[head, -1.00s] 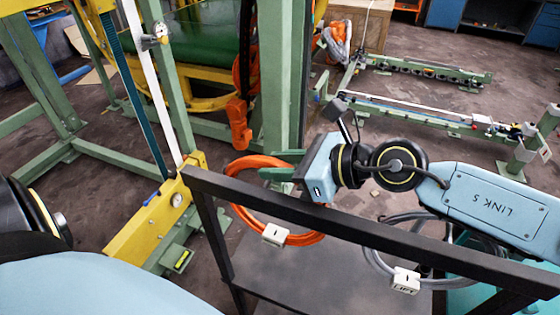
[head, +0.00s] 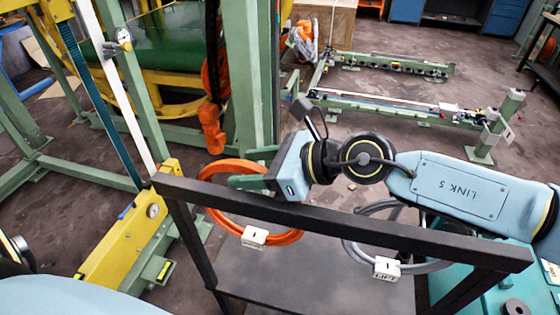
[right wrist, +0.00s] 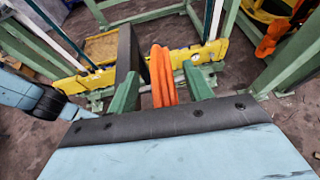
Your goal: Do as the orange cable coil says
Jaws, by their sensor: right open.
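The orange cable coil (head: 288,238) hangs at the black frame, with a white tag (head: 254,236) on its lower part. I cannot read the tag. A grey cable coil (head: 352,246) hangs further right with its own white tag (head: 387,268), whose small lettering is unclear. My right gripper (head: 246,168) is at the top of the orange coil, its green fingers apart. In the right wrist view the strands of the orange coil (right wrist: 163,75) stand between the open fingers (right wrist: 161,90), without clear sign of a grip. My left gripper is out of view.
The black frame (head: 340,228) crosses in front, with a dark panel (head: 260,275) below. A green post (head: 255,80) and a yellow beam (head: 125,235) stand behind and left. Green rail racks (head: 395,107) lie on the floor at the back right. Open floor lies between.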

